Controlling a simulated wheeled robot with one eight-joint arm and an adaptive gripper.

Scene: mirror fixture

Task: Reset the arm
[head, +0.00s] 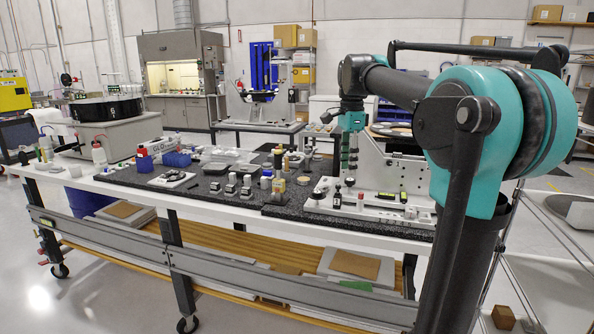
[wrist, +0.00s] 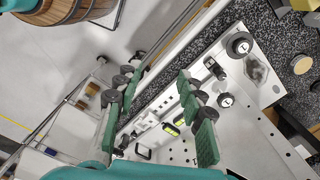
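My gripper (head: 349,160) points downward in the head view, in front of the upright white panel of the mirror fixture (head: 388,172). In the wrist view my gripper (wrist: 159,95) has its two green-padded fingers wide apart with nothing held between them. The white fixture plate (wrist: 240,140) with its holes lies below and to the right of the fingers. Small black-and-white parts (wrist: 240,45) stand on it. My teal and black arm fills the right of the head view. The exact height of the fingertips above the fixture base is unclear.
The workbench (head: 240,213) has a dark speckled top with bottles, blocks and small parts along it. A grey box with a black round tray (head: 105,108) stands at its left end. In the wrist view, a wooden barrel (wrist: 62,10) and open floor lie beyond the bench edge.

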